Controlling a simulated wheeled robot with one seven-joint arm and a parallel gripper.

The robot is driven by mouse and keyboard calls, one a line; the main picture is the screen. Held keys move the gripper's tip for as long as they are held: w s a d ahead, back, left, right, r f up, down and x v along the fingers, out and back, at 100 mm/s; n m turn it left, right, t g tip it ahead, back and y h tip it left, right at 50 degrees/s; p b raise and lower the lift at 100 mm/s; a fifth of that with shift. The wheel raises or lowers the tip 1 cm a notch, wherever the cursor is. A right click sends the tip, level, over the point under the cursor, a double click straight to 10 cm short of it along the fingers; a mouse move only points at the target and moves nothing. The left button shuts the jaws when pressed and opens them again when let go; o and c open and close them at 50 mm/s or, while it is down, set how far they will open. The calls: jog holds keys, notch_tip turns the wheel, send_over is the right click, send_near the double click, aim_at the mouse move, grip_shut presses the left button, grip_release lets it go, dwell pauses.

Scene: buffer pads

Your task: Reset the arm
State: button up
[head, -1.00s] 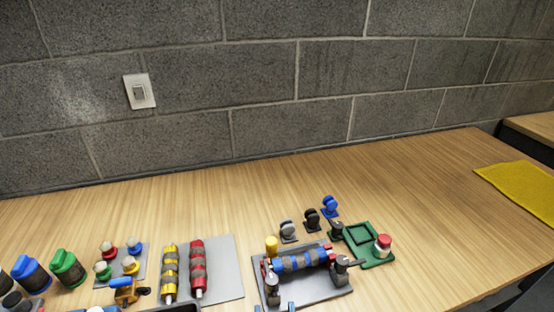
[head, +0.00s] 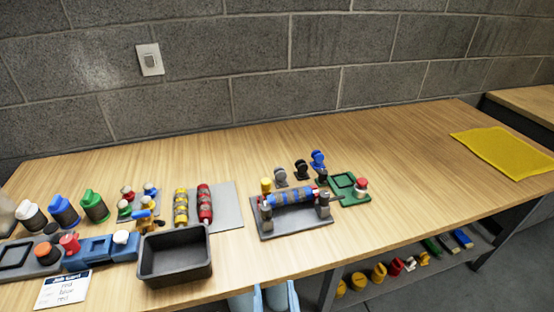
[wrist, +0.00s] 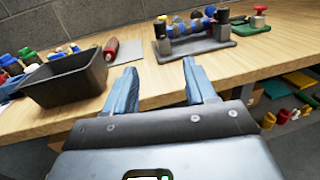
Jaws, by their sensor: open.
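My gripper (wrist: 158,88) is open and empty in the wrist view, its two blue fingers apart at the front edge of the wooden table (head: 400,170). In the head view my gripper (head: 263,298) shows only partly at the bottom edge, below the table front. The grey fixture plate (head: 290,222) with a blue and grey striped roller (head: 292,197) between its posts stands beyond the fingers and apart from them.
A black bin (head: 175,257) stands left of my gripper near the table edge. Yellow (head: 181,207) and red (head: 204,203) striped rollers lie on a grey pad. A green fixture (head: 347,188) and a yellow mat (head: 505,152) are to the right. A lower shelf (head: 390,275) holds several parts.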

jog(key=s+d+f+m+g, duration=0.4)
jog(key=s+d+m+g, duration=0.1)
jog(key=s+d+m, duration=1.05)
jog(key=s+d+r+m+t+h, duration=0.1)
jog(key=s+d+r+m, duration=0.2)
jog(key=s+r+m, duration=0.4)
jog(key=s+d+r+m, duration=0.3)
jog(key=s+r+m, duration=0.4)
jog(key=r+m, duration=0.3)
jog(key=m, duration=0.4)
jog(key=shift+s+d+m+t+h, duration=0.25)
jog(key=shift+m+t+h, duration=0.1)
jog(key=shift+t+h, duration=0.05)
